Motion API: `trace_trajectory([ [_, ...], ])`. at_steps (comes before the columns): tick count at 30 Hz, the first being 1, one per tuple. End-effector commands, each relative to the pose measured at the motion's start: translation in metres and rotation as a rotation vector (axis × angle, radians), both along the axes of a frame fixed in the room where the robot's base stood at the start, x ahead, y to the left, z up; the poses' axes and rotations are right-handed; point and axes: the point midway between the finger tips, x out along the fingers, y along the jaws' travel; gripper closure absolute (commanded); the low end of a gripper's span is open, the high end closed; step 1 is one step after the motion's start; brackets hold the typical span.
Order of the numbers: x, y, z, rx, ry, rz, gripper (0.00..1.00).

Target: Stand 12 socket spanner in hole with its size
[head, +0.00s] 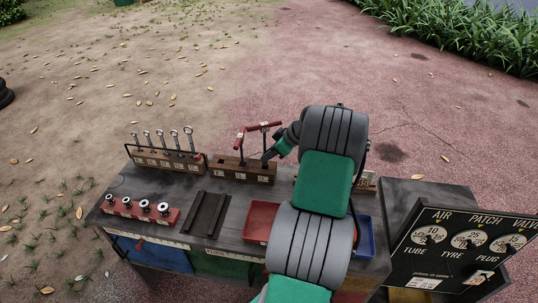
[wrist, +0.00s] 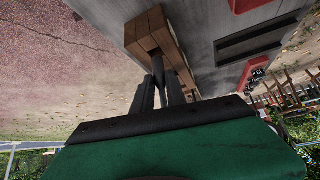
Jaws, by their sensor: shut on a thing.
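A wooden block (head: 228,172) with white size labels stands at the back middle of the cart top; the numbers are too small to read. One red T-handled socket spanner (head: 240,142) stands upright in it. A second red T-handled socket spanner (head: 264,127) rises beside it, over the block's right end. My gripper (head: 269,157) is shut on this second spanner's shaft. In the wrist view my gripper (wrist: 162,92) has its dark fingers around the shaft, close to the wooden block (wrist: 150,32). Whether the shaft's lower end is inside a hole is hidden.
A rack of ring spanners (head: 167,160) stands to the left. A red socket rail (head: 140,209), a dark grooved tray (head: 207,214), a red tray (head: 259,222) and a blue tray (head: 365,236) lie nearer the front. A gauge panel (head: 456,248) stands at right. My arm covers the right part.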

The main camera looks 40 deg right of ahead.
Motion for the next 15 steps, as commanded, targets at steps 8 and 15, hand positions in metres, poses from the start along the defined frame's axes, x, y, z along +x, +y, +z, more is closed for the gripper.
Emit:
trace_trajectory([
  [8, 0.0002, -0.0003, -0.0024, -0.001, -0.001, 0.0, 1.0],
  [15, 0.0003, -0.0004, -0.0086, -0.001, -0.001, 0.0, 1.0],
])
